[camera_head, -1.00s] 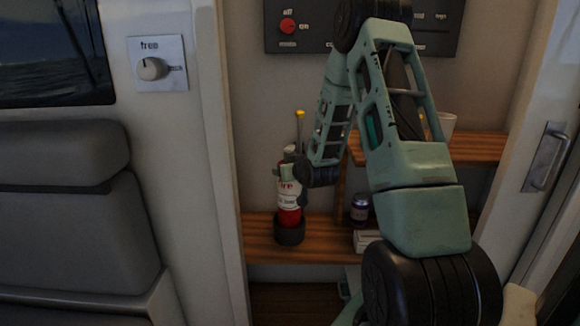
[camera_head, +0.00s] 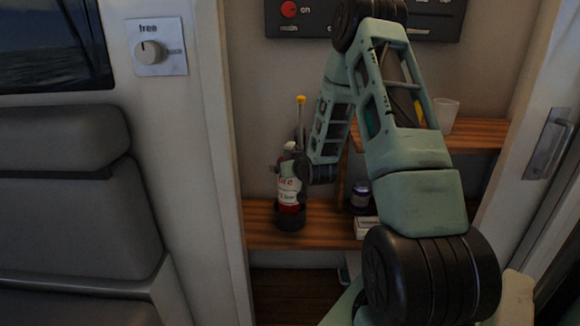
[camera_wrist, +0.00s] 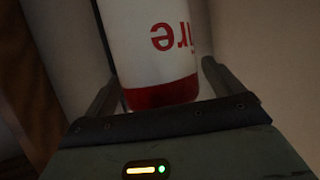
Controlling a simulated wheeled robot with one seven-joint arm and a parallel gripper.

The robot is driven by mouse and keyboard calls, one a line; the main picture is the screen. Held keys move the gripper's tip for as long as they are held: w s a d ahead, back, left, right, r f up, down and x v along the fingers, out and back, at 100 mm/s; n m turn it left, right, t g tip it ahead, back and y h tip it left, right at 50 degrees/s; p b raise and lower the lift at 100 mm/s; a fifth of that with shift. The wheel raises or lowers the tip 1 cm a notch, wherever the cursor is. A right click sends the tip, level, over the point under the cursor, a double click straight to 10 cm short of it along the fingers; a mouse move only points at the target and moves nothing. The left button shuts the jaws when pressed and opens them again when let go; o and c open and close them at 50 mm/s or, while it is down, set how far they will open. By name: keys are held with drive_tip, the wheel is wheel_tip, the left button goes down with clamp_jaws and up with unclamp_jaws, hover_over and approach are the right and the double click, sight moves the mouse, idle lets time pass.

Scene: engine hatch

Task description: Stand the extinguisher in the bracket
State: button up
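The extinguisher (camera_head: 290,187) is a red bottle with a white label. It stands upright in the head view, its lower end inside the dark round bracket (camera_head: 289,218) on the wooden shelf. My gripper (camera_head: 288,169) reaches it from the right at its upper part. In the wrist view the extinguisher (camera_wrist: 160,50) fills the space between the two fingers (camera_wrist: 162,75), which lie close along both its sides. The gripper looks shut on it. The bottle's base is hidden in the bracket.
A thin rod with a yellow tip (camera_head: 300,101) stands behind the extinguisher. A dark can (camera_head: 360,197) and a white box (camera_head: 367,228) are to the right on the lower shelf (camera_head: 325,238). A white cup (camera_head: 445,115) stands on the upper shelf. A cabin wall edge (camera_head: 215,150) is close on the left.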

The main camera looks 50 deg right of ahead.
drive_tip(key=shift+r, duration=0.1)
drive_tip(key=p+v, duration=0.3)
drive_tip(key=v, duration=0.7)
drive_tip(key=shift+r, duration=0.3)
drive_tip(key=shift+r+p, duration=0.1)
drive_tip(key=shift+p, duration=1.05)
drive_tip(key=shift+s+a+r+p, duration=0.1)
drive_tip(key=shift+s+p, duration=0.15)
drive_tip(key=shift+p, duration=1)
drive_tip(key=s+p, duration=0.1)
drive_tip(key=p, duration=0.3)
drive_tip(key=shift+a, duration=0.35)
